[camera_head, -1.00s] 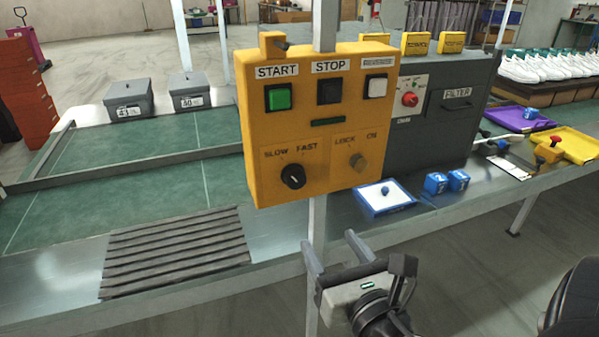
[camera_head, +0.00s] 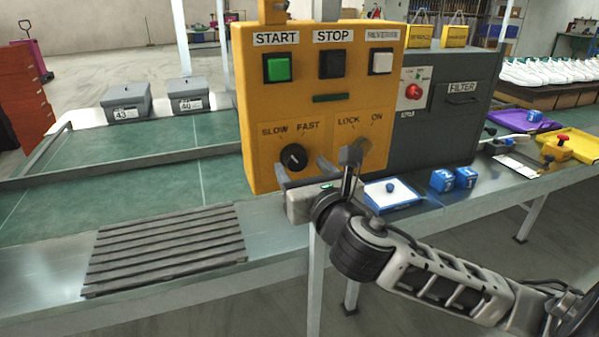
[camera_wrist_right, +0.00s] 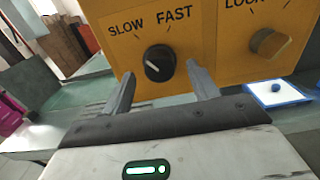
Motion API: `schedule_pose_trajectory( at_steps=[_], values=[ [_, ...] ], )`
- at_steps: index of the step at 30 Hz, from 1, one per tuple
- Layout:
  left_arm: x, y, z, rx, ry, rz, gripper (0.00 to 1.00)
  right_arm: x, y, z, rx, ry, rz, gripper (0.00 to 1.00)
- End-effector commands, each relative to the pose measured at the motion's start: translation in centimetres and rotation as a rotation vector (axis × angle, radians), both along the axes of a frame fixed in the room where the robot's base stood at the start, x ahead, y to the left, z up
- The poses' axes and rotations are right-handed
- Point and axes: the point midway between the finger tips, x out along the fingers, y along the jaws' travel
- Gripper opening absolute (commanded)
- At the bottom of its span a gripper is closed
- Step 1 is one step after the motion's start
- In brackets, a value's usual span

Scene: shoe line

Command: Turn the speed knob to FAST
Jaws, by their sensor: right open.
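The speed knob (camera_head: 293,157) is a round black dial with a white mark, low on the left of the yellow control box (camera_head: 262,110), under the labels SLOW and FAST. In the right wrist view the knob (camera_wrist_right: 160,62) shows its white mark on the left half, towards the SLOW side. My right gripper (camera_head: 301,167) is open and empty, just in front of the panel. In the right wrist view its two fingers (camera_wrist_right: 159,70) stand apart on either side of the knob; I cannot tell any contact. My left gripper is out of view.
A LOCK/ON knob (camera_wrist_right: 270,43) sits close right of the speed knob. START (camera_head: 278,68), STOP (camera_head: 331,64) and a white button (camera_head: 381,61) are above. A blue tray (camera_head: 392,194) and blue blocks (camera_head: 442,180) lie on the metal ledge at right.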

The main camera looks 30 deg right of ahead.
Motion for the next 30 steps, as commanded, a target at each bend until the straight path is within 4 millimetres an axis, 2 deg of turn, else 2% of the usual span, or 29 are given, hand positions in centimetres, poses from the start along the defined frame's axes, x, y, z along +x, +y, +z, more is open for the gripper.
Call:
schedule_pose_trajectory(
  at_steps=[6, 15, 16, 20, 21, 30],
  values=[
    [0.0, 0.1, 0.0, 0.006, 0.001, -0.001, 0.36, 1.9, -0.4, 0.0, 0.001, 0.0, 0.001, 0.6],
    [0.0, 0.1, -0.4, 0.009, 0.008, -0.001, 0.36, 2.1, -0.5, 0.0, 0.001, 0.001, 0.002, 0.6],
    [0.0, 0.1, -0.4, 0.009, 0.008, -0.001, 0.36, 2.1, -0.5, 0.0, 0.001, 0.001, 0.001, 0.54],
    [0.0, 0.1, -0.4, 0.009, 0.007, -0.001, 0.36, 2.1, -0.5, 0.0, 0.001, 0.001, 0.001, 0.18],
    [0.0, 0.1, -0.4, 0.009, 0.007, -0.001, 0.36, 2.1, -0.5, 0.0, 0.001, 0.001, 0.001, 0.15],
    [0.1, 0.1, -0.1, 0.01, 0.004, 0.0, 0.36, 2.1, -0.4, 0.0, 0.027, -0.004, 0.001, 0.15]
  ],
)
